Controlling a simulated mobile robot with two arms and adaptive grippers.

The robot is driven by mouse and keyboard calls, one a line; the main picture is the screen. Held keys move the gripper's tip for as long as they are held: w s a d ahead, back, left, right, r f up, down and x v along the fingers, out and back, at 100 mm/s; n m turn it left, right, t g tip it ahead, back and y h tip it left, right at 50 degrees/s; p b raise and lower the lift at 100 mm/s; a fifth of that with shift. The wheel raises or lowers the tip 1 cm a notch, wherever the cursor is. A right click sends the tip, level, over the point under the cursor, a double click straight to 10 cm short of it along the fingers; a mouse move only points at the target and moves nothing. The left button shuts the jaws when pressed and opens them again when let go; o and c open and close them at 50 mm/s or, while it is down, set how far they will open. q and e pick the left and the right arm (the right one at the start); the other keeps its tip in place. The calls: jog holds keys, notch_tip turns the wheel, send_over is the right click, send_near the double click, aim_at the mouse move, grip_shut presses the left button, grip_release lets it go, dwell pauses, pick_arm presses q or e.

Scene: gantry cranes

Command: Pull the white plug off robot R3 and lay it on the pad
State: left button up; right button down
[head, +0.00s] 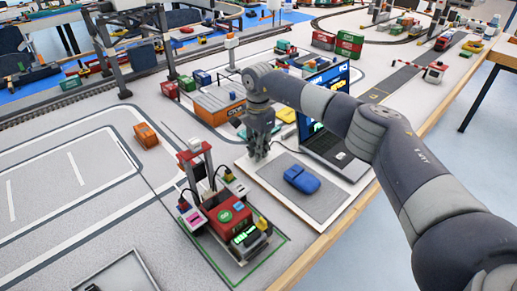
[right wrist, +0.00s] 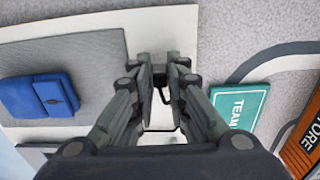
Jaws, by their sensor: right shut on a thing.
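My right gripper (head: 258,152) is over the left edge of the pad (head: 318,205), near its far corner. The pad's grey surface also shows there (right wrist: 98,50). A red robot with a green round badge (head: 226,214), seemingly R3, stands left of the pad, with light blocks and dark cables at its sides; its label is too small to read. My left gripper is not in view.
A blue pouch-like thing (head: 301,179) lies on the pad. An open laptop (head: 335,145) stands just behind it. An orange container (head: 218,103) and a green sign (right wrist: 240,105) are close by. The table's wooden edge (head: 345,232) runs along the right.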

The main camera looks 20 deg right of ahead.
jog(key=shift+f, duration=0.35)
jog(key=c, duration=1.5)
grip_release()
